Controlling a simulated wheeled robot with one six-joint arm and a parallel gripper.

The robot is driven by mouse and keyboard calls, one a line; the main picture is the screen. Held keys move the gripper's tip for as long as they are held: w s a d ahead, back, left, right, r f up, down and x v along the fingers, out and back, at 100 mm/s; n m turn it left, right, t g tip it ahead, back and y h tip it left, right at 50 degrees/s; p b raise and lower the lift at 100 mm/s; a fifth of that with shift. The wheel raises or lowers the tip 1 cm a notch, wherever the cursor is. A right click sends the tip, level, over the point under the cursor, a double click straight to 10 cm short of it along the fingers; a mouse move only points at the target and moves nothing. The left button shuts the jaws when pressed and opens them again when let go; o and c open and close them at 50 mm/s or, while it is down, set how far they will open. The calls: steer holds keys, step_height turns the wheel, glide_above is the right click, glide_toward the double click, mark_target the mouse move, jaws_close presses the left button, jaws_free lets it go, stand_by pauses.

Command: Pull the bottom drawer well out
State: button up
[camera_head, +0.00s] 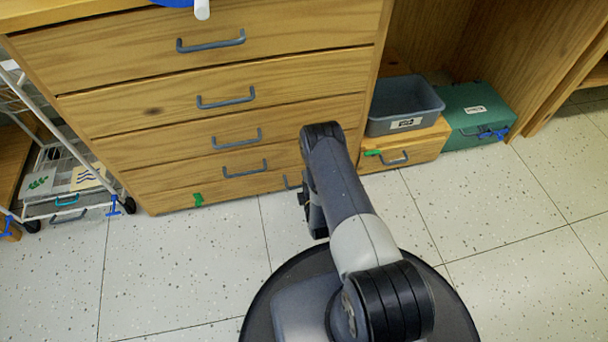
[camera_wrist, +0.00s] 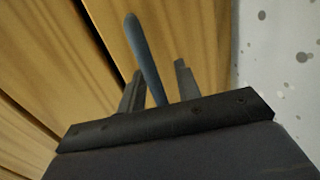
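The wooden drawer chest (camera_head: 150,70) has a stack of drawers with grey bar handles, and all fronts look flush. The bottom drawer (camera_head: 222,190) is just above the floor. In the wrist view a grey handle bar (camera_wrist: 146,58) on the lowest front beside the floor stands between the two fingers of my gripper (camera_wrist: 157,82). The fingers are apart, with a clear gap on the right side of the bar.
A grey bin (camera_head: 404,108) sits on a small wooden drawer box (camera_head: 412,150) to the right, beside a green case (camera_head: 478,117). A white wire cart (camera_head: 52,165) stands at the left. The tiled floor (camera_head: 190,270) before the chest is clear.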

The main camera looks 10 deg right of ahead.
jaws_close()
stand_by(0.4)
